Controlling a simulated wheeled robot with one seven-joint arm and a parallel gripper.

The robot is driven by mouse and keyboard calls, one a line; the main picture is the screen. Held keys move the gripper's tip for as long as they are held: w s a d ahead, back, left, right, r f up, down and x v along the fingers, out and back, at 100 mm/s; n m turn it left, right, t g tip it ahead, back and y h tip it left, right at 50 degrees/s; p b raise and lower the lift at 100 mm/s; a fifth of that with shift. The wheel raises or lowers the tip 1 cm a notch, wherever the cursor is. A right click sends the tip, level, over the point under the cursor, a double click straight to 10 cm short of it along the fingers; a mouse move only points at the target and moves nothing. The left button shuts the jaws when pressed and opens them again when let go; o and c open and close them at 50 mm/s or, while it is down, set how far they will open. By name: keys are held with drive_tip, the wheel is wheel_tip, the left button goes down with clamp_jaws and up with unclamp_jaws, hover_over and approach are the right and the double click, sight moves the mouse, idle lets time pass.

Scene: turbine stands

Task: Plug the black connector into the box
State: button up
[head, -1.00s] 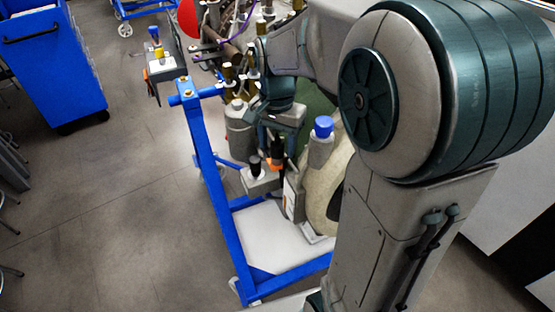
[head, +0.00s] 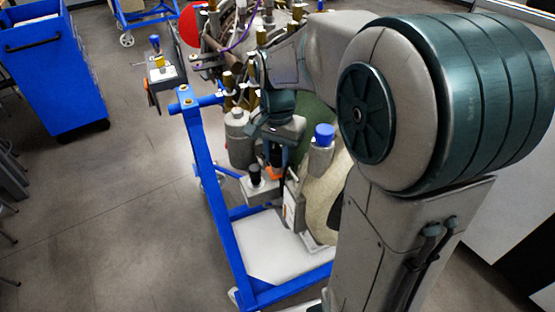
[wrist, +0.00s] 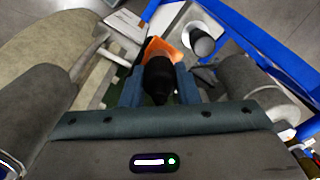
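The black connector (wrist: 158,78) sits between the two blue-grey fingers of my gripper (wrist: 160,88) in the wrist view, and both fingers appear to touch its sides. An orange part (wrist: 165,48) shows just beyond it. In the head view my gripper (head: 277,150) points down over the right end of the small grey box (head: 260,190), with the orange part (head: 276,173) at that end. A black-topped round fitting (head: 255,174) stands on the box's left end. It also shows in the wrist view (wrist: 200,42). Whether the connector is seated is hidden.
A blue stand frame (head: 212,185) surrounds the box, with a white base plate (head: 275,250) below. A blue-capped grey cylinder (head: 322,150) is close on the right, and another grey cylinder (head: 240,138) on the left. Open floor lies further left.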

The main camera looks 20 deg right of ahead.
sight(277, 152)
clamp_jaws()
drive_tip(key=shift+r, duration=0.2)
drive_tip(key=shift+r+p, duration=0.35)
drive_tip(key=shift+p, duration=0.15)
drive_tip(key=shift+r, duration=0.1)
drive_tip(key=shift+r+p, duration=1.2)
drive_tip(key=shift+r, duration=0.25)
